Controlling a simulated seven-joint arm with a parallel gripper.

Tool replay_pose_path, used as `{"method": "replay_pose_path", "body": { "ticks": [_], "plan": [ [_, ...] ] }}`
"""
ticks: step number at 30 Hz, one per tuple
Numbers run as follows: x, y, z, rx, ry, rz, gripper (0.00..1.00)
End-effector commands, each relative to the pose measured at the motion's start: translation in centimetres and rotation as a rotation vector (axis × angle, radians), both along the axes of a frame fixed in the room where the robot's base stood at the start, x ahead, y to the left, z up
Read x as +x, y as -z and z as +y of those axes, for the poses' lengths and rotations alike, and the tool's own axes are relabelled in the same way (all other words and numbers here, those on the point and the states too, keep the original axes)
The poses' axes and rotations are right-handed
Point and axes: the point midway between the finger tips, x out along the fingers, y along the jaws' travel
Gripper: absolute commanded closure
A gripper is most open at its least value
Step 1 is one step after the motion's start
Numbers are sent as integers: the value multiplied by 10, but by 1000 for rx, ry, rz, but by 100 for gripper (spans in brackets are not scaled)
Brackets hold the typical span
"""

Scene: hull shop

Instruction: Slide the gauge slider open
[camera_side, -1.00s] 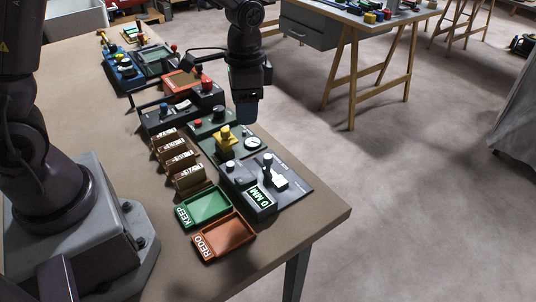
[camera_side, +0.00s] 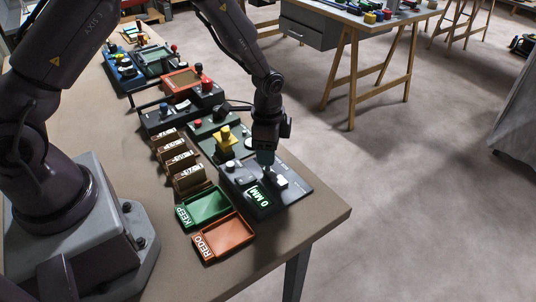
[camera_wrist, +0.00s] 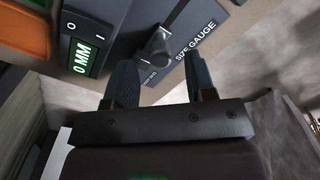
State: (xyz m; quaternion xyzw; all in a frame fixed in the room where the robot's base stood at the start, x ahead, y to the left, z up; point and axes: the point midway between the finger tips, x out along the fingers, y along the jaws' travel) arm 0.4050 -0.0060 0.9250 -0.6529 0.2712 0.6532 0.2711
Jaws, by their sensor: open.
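The size gauge (camera_side: 296,193) is a dark panel near the table's front right corner, with a lit green display (camera_side: 259,194) reading 0 MM. The gauge (camera_wrist: 190,22) and display (camera_wrist: 83,57) also show in the wrist view, with O and I marks beside the display. A grey slider knob (camera_wrist: 158,45) stands on the gauge.
The green KEEP tray (camera_side: 205,205) and orange REDO tray (camera_side: 228,238) lie in front of the gauge. A yellow fixture (camera_side: 224,138) is close behind. The floor right of the table is clear.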

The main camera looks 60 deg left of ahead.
Motion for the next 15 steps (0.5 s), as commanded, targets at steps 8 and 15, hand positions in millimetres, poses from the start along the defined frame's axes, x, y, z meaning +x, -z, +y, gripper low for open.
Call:
{"method": "replay_pose_path", "body": {
  "ticks": [8, 15],
  "plan": [
    [0, 22, 0, 0, -1, -1, 50],
    [0, 23, 0, 0, -1, -1, 50]
  ]
}}
